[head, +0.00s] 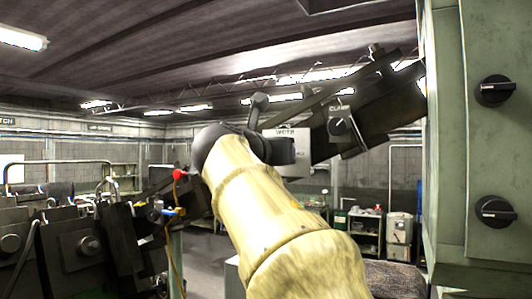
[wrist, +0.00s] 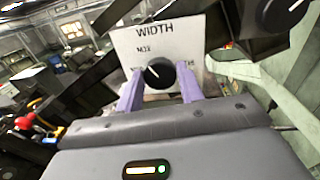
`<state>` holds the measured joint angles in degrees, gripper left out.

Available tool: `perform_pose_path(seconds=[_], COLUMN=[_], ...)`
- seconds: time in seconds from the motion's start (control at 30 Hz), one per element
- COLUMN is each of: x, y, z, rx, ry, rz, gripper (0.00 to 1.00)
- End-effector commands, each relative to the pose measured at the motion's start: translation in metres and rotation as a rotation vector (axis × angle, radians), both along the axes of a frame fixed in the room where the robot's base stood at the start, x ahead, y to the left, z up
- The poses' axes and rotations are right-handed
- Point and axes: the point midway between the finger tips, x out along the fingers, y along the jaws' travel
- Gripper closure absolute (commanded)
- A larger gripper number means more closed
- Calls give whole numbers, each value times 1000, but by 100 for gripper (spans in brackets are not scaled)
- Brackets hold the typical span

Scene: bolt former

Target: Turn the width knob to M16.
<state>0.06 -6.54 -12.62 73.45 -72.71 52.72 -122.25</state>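The width knob (wrist: 160,74) is a round black knob with a white pointer line. It sits on a white plate marked WIDTH (wrist: 122,42), which also shows in the head view (head: 285,132). The pointer leans up and left, between the left mark and the upper mark; the small marks are too blurred to read surely. My gripper (wrist: 160,72) has its two purple fingers on either side of the knob, very close to its edges. I cannot tell whether they press on it. In the head view my arm and wrist hide the knob.
A black CLAMP knob (head: 338,126) sits right of the plate on a dark bar; it shows at the upper right in the wrist view (wrist: 280,12). A green cabinet (head: 448,150) with two black knobs stands at the right. Dark machinery (head: 75,245) fills the lower left.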

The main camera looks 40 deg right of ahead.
Motion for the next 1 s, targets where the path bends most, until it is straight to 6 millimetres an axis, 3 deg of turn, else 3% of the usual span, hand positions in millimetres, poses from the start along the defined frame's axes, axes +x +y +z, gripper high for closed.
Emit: perform_pose_path(seconds=[0.53, 1.0], x=[0, 0], y=[1, 1], z=[-1, -4], rx=[30, 166], ry=[-77, -410], rz=[2, 4], gripper=[85, 85])
